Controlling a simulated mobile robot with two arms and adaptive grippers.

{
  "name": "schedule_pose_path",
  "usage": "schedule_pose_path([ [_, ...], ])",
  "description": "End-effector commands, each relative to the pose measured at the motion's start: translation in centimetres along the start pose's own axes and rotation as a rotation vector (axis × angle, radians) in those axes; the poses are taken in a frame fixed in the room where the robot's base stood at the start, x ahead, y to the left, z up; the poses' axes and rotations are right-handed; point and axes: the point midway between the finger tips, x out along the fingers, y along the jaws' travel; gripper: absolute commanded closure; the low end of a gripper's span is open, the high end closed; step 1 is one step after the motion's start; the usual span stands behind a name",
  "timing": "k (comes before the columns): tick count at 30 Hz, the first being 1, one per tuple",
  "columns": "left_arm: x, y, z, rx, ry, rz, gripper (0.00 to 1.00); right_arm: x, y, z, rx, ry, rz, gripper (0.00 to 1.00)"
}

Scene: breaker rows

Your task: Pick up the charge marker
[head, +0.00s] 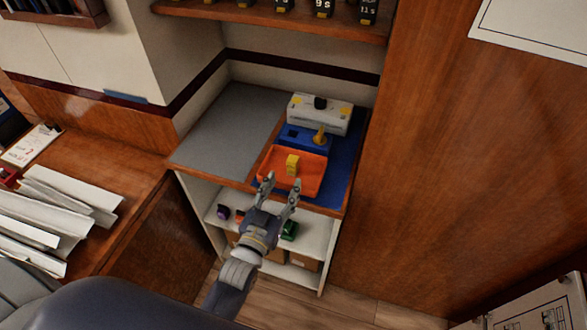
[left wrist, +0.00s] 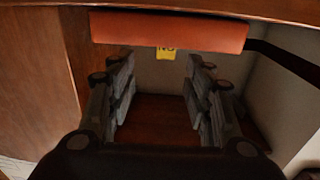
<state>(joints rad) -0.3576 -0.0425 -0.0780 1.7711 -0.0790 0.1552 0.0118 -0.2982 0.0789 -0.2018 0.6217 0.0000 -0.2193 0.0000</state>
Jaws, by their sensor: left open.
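A small yellow block-like piece (head: 292,164), which looks like the charge marker, stands in an orange tray (head: 313,186) on the counter. My left gripper (head: 281,180) is open and empty, with its fingers at the tray's near edge, pointing toward the yellow piece. In the left wrist view, the orange tray wall (left wrist: 168,33) spans the top beyond the open left gripper (left wrist: 160,72). A yellow piece with dark lettering (left wrist: 166,54) shows past its edge, between the fingers. I cannot tell whether it is the same piece. My right gripper is not in view.
Behind the tray are a blue box with a yellow knob (head: 303,137) and a white box (head: 320,113). A grey mat (head: 222,128) lies clear at left. A wooden wall (head: 450,170) closes the right side. An upper shelf (head: 280,20) hangs above; open shelves lie below.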

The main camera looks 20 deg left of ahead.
Motion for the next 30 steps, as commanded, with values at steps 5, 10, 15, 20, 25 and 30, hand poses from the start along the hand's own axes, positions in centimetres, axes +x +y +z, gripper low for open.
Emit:
schedule_pose_path([
  [5, 2.9, -0.1, -0.2, 0.001, 0.001, 0.0, 0.53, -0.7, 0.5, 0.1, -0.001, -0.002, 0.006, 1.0],
  [10, 4.3, -0.1, -0.1, 0.001, -0.001, 0.0, 0.53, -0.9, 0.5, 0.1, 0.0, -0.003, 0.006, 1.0],
  [15, 5.5, -0.3, -0.4, 0.002, -0.001, 0.0, 0.53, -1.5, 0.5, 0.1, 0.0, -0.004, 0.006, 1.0],
  [20, 7.7, -0.8, -0.7, 0.002, 0.0, 0.0, 0.53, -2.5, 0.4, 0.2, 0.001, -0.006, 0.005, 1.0],
  [25, 9.4, -0.7, -0.3, 0.001, -0.002, 0.0, 0.53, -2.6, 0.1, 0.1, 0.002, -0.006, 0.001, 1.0],
  [30, 9.7, -0.7, -0.3, 0.001, -0.002, 0.0, 0.53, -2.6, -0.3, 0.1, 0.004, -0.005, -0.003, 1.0],
])
